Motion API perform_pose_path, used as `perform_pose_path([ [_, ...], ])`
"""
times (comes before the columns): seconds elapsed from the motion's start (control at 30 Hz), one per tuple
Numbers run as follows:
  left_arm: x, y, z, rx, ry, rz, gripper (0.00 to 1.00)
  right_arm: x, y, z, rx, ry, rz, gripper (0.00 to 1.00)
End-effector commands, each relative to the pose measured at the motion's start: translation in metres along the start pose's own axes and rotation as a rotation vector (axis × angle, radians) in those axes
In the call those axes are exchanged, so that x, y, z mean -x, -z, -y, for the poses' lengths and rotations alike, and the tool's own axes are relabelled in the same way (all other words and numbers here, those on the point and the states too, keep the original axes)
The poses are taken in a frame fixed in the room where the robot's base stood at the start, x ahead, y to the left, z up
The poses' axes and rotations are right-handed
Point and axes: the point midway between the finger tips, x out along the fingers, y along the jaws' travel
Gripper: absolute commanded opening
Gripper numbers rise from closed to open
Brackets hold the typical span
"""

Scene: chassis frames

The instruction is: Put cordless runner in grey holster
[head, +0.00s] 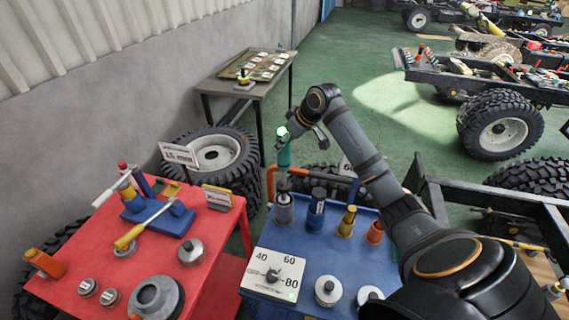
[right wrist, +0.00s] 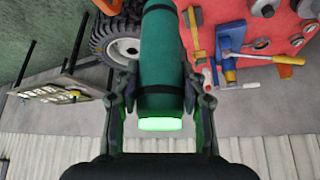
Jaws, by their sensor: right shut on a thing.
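The cordless runner (head: 284,156) is a green cylinder with a lit green end. It hangs upright in my right gripper (head: 292,134), above the blue cart. In the right wrist view the runner (right wrist: 161,62) lies between the two fingers (right wrist: 160,105), which are shut on it. The grey holster (head: 284,212) stands at the back left of the blue cart, straight below the runner in the head view. I cannot tell whether the runner's lower tip is at or in its mouth. My left gripper is not in view.
A blue holster (head: 316,214), a yellow one (head: 347,222) and an orange one (head: 375,233) stand right of the grey one. An orange rail (head: 318,174) runs behind them. A dial plate (head: 272,277) lies in front. A red table (head: 222,262) with tools stands left.

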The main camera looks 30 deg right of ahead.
Motion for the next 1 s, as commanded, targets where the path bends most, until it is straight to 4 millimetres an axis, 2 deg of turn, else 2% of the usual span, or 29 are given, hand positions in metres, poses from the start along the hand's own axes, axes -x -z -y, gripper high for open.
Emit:
perform_pose_path([
  [0.03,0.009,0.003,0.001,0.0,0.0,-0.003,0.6,-0.006,-0.004,0.001,-0.001,0.001,0.0,0.0],
  [0.2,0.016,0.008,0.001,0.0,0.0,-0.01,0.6,-0.03,-0.018,0.0,0.0,0.001,-0.004,0.0],
  [0.47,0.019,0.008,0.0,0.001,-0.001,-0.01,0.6,-0.041,-0.024,0.0,0.001,0.0,-0.004,0.0],
  [0.7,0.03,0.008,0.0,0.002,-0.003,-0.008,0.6,-0.067,-0.041,0.0,0.0,0.0,-0.004,0.0],
  [1.0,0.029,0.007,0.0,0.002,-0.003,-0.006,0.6,-0.07,-0.042,-0.001,0.002,-0.002,-0.006,0.0],
])
